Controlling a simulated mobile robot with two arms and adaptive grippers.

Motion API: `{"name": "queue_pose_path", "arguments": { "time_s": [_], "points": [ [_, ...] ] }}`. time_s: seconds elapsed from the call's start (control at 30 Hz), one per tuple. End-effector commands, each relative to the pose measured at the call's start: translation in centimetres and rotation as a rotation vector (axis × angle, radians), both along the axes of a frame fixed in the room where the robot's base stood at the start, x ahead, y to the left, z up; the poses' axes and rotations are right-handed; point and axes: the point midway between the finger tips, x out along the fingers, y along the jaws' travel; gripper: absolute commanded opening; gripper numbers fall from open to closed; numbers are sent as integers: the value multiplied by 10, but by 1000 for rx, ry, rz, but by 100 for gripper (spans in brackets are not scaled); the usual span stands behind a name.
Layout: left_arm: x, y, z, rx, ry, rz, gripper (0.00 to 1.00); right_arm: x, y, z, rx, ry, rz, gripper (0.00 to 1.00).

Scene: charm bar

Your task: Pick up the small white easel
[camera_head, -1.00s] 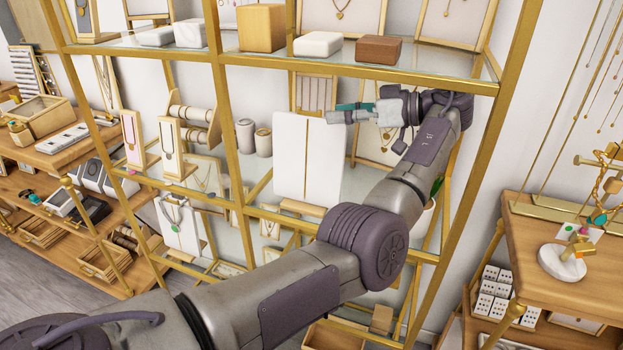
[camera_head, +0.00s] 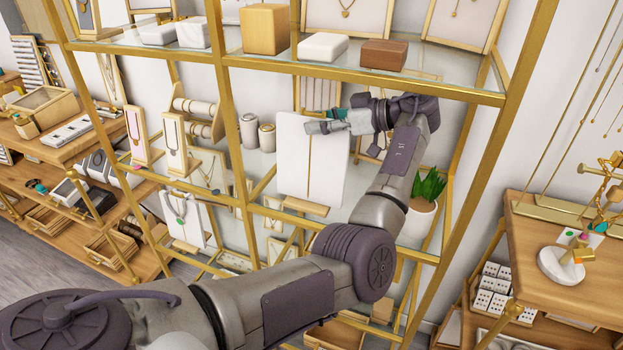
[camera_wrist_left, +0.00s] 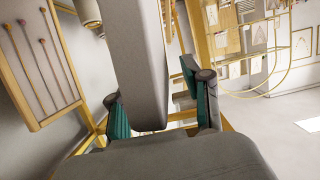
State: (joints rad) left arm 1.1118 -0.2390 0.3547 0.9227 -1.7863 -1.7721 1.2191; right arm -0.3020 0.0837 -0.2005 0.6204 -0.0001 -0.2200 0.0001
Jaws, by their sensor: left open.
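The small white easel (camera_head: 297,177) stands on the glass middle shelf. It has a white panel with a thin wooden strip down its middle and a wooden ledge at its foot. My left gripper (camera_head: 320,121) is open at the panel's upper right, its fingers pointing left and covering part of the top. In the left wrist view the pale panel (camera_wrist_left: 141,50) reaches in between the two teal-padded fingers of my gripper (camera_wrist_left: 155,105). I cannot tell whether either finger touches it. My right gripper is not in view.
The gold frame and the glass shelf above (camera_head: 270,64), carrying several boxes, are close over my gripper. A potted plant (camera_head: 421,215) stands right of my forearm.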

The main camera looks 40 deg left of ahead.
Motion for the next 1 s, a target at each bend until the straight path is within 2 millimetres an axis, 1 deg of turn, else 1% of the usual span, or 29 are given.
{"name": "queue_pose_path", "arguments": {
  "time_s": [0.13,0.37,0.4,0.43,0.73,0.77,1.0],
  "points": [
    [0,0,-1,0,0,0,49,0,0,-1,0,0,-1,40],
    [0,0,0,0,0,0,11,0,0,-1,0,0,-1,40],
    [0,0,0,0,0,0,4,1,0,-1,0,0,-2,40],
    [0,0,0,0,0,0,0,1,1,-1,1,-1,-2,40],
    [0,0,0,0,-1,0,0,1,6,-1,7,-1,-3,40],
    [0,0,3,5,-5,0,0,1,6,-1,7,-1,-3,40],
    [0,0,2,4,-5,1,0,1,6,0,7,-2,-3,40]
  ]
}}
